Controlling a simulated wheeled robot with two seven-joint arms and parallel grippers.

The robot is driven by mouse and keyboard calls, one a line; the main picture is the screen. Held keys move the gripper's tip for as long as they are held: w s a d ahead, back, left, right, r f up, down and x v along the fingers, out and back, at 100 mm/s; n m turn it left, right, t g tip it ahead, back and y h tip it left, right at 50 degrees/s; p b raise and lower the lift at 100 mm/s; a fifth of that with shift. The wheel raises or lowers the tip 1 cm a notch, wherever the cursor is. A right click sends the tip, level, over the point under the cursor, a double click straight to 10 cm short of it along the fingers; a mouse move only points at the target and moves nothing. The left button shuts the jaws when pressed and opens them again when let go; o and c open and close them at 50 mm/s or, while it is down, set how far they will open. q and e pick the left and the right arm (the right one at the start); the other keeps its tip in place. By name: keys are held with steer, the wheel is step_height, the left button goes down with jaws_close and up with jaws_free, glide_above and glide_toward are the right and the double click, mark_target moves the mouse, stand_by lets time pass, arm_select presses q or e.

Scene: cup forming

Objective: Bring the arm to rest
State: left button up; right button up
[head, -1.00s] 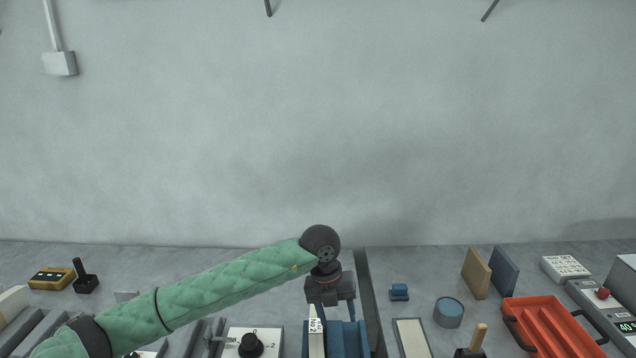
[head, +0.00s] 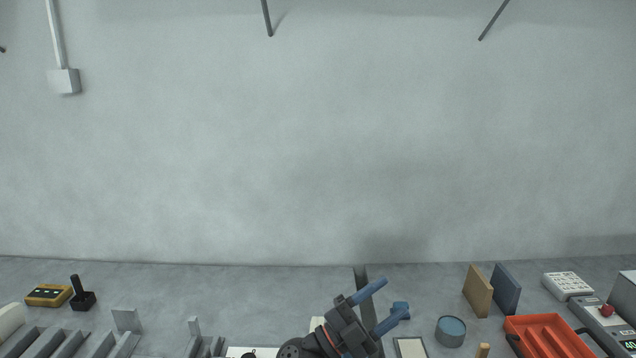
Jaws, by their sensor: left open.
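My left gripper (head: 381,306) is at the bottom middle of the head view. Its two blue-tipped fingers are spread apart and point up and to the right, with nothing between them but the bench and a dark strip behind. Most of my left arm is below the picture's edge. My right gripper does not show.
A small blue block (head: 401,309) lies just behind the fingers. To the right stand a round blue-topped tin (head: 450,331), tan (head: 477,291) and blue (head: 506,289) boards, and a red tray (head: 545,335). A yellow device (head: 48,295) is at the left. The back middle-left bench is clear.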

arm_select(q)
steer(key=w+a+f+n+t+y, duration=0.2)
steer(key=a+f+n+t+y, duration=0.35)
steer(key=a+n+y, duration=0.4)
steer(key=w+a+f+n+t+y, duration=0.2)
steer(key=a+f+n+t+y, duration=0.3)
steer(key=a+n+t+y, duration=0.4)
steer(key=s+a+f+n+g+y, duration=0.2)
steer(key=s+a+f+n+g, duration=0.15)
steer(key=f, duration=0.25)
steer(key=s+a+f+n+g+y, duration=0.2)
steer(key=s+a+f+g, duration=0.1)
steer(key=a+f+g, duration=0.3)
steer(key=s+a+f+g, duration=0.3)
steer(key=s+f+g, duration=0.3)
steer(key=s, duration=0.6)
steer(key=s+a+f+g, duration=0.3)
steer(key=s+f, duration=0.5)
steer(key=s, duration=0.3)
step_height(320, 180, down, 24)
steer(key=w+d+g, duration=0.1)
steer(key=d, duration=0.1)
steer(key=s+f, duration=0.3)
steer(key=f, duration=0.6)
steer(key=s+d+f+g, duration=0.1)
steer(key=s+f, duration=0.2)
steer(key=f, duration=0.7)
steer(key=shift+s+d+h, duration=0.1)
steer(key=shift+h, duration=0.15)
